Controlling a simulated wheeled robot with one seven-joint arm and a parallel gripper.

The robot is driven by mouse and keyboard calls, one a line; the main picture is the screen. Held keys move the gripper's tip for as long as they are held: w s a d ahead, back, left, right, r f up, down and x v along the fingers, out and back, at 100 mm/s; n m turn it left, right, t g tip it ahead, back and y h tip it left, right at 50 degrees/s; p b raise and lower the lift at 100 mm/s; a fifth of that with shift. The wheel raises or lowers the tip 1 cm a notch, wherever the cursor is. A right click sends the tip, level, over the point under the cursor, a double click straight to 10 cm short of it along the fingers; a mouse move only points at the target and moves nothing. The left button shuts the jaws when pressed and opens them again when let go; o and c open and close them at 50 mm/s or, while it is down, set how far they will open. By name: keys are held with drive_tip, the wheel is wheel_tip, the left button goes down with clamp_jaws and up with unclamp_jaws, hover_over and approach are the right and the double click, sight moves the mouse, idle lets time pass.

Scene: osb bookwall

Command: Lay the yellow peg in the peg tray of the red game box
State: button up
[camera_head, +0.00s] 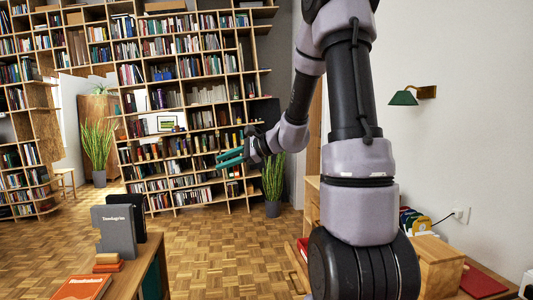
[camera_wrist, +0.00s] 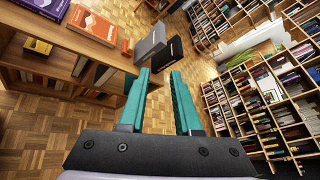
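My gripper (camera_head: 232,158) is held out in mid-air over the open floor, with teal fingers. In the wrist view the gripper (camera_wrist: 160,73) has its fingers apart with nothing between them. I cannot make out a yellow peg or a peg tray in either view. A flat red object (camera_head: 483,281) lies at the lower right of the head view, partly cut off by the frame and a wooden box; I cannot tell whether it is the game box.
A grey book (camera_head: 115,232) and black book stand on a wooden table at lower left, near an orange book (camera_head: 82,288). A wooden box (camera_head: 438,265) stands on the right-hand furniture. Bookshelves and plants line the back. Parquet floor between is clear.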

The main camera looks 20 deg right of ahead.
drive_tip(key=s+a+r+n+g+h, duration=0.1)
drive_tip(key=s+a+r+n+g, duration=0.15)
drive_tip(key=s, duration=0.45)
drive_tip(key=s+a+r+n+g+h, duration=0.1)
drive_tip(key=s+n+h, duration=0.1)
drive_tip(key=s+n, duration=0.35)
drive_tip(key=s+d+r+n+t+h, duration=0.1)
drive_tip(key=s+d+n+h, duration=0.1)
drive_tip(key=s, duration=0.4)
drive_tip(key=s+d+r+n+t+h, duration=0.1)
drive_tip(key=s+d+n+h, duration=0.2)
drive_tip(key=s, duration=0.4)
drive_tip(key=shift+s+d+r+h, duration=0.15)
drive_tip(key=shift+d+r+h, duration=0.25)
drive_tip(key=shift+d, duration=0.4)
